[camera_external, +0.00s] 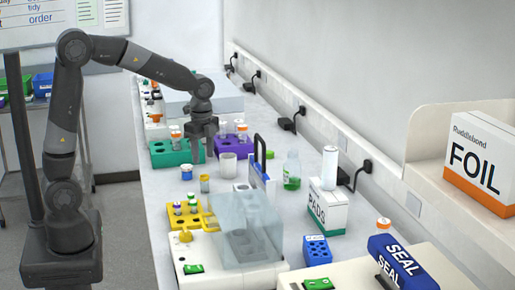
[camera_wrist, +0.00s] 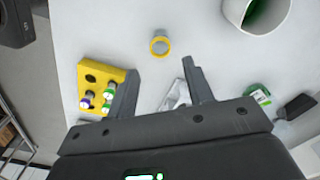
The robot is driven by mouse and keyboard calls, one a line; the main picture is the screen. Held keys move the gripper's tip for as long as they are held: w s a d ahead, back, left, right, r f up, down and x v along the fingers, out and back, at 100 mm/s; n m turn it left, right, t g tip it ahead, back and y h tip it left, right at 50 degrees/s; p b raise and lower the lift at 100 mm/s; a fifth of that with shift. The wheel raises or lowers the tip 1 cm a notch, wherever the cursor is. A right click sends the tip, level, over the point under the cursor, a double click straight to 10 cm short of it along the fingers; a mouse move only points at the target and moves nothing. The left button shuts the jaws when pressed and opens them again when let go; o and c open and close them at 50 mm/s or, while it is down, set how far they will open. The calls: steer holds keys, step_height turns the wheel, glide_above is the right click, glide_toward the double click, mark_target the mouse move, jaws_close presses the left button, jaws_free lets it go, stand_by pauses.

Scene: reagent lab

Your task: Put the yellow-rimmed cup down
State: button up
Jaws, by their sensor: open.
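A small yellowish cup (camera_external: 205,185) in the outside view, in front of the white beaker, looks like the same one. My gripper (camera_wrist: 158,82) is open and empty, its two fingers spread apart. In the outside view my gripper (camera_external: 204,150) points down above the bench, near the green rack, higher than the cup and behind it.
A white beaker (camera_external: 228,166) stands close to the cup. A yellow rack (camera_external: 207,222) with vials is in front of it. A green rack (camera_external: 163,158) lies behind, and a green-filled bottle (camera_external: 291,172) stands to the right. Some bare bench surrounds the cup.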

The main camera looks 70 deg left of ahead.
steer(key=s+d+r+n+t, duration=0.2)
steer(key=s+d+r+n, duration=0.3)
steer(key=s+r, duration=0.35)
steer(key=s+d+n+t, duration=0.3)
steer(key=s+n, duration=0.2)
steer(key=s, duration=0.7)
steer(key=shift+s+d+f+n+t, duration=0.25)
steer(key=shift+f+n+t, duration=0.05)
steer(key=shift+f+n, duration=0.1)
